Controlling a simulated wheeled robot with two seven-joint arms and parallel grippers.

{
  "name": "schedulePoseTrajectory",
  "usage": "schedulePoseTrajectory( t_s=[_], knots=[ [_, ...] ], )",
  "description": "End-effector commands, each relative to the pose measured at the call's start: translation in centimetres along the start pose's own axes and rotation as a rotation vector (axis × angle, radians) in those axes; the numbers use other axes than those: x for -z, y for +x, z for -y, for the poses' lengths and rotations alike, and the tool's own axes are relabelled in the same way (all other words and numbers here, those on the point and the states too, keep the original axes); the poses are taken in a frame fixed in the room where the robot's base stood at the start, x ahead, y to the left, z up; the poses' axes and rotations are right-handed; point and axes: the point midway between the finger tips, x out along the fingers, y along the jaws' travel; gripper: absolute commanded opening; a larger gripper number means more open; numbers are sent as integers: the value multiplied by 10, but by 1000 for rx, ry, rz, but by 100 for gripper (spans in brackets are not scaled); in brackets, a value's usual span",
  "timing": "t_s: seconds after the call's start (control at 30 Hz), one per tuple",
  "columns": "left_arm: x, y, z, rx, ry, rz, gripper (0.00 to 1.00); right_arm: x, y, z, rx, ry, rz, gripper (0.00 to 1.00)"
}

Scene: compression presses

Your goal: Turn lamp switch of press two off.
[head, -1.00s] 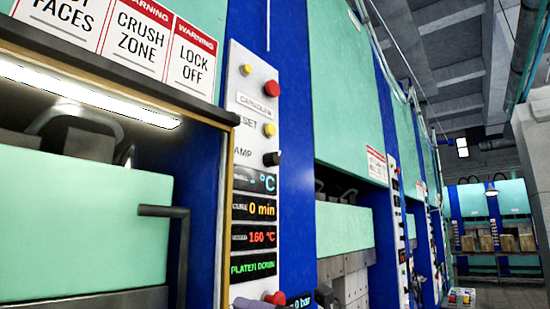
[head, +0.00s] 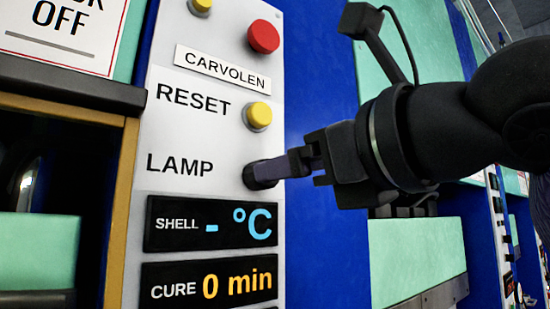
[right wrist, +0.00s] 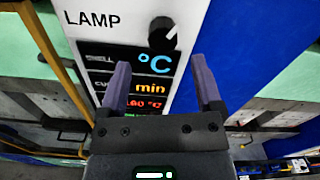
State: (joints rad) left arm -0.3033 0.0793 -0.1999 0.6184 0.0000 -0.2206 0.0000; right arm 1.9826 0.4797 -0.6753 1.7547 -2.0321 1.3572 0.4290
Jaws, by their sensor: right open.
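The lamp switch, a black round knob (head: 256,179) beside the word LAMP, is on the white control panel (head: 215,130) of the press. In the right wrist view the knob is ahead of the gap between the two fingers (right wrist: 160,82), apart from both. The press opening (head: 60,165) looks dark inside; the lamp itself does not show clearly. My left gripper is out of view.
A yellow reset button (head: 257,115) is just above the knob, with a red button (head: 263,36) higher up. The shell display (head: 210,224) is close below. A blue post (head: 322,80) is right of the panel, and more presses stand beyond.

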Motion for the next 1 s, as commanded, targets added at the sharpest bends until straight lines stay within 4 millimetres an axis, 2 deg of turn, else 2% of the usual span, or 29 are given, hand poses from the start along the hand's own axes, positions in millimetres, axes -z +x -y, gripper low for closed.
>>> schedulePoseTrajectory(
  t_s=[0.03, 0.23, 0.57, 0.93, 1.0],
  knots=[
    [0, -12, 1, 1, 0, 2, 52, -5, 12, 1, -3, 2, -4, 84],
    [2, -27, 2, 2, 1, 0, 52, -3, 46, 1, -3, 2, -2, 84],
    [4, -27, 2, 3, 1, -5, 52, 0, 53, 0, -1, 2, 0, 81],
    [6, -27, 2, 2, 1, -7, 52, 0, 53, 0, -2, 2, 0, 3],
    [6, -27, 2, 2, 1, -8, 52, 0, 53, 0, -2, 2, 0, 0]
  ],
)
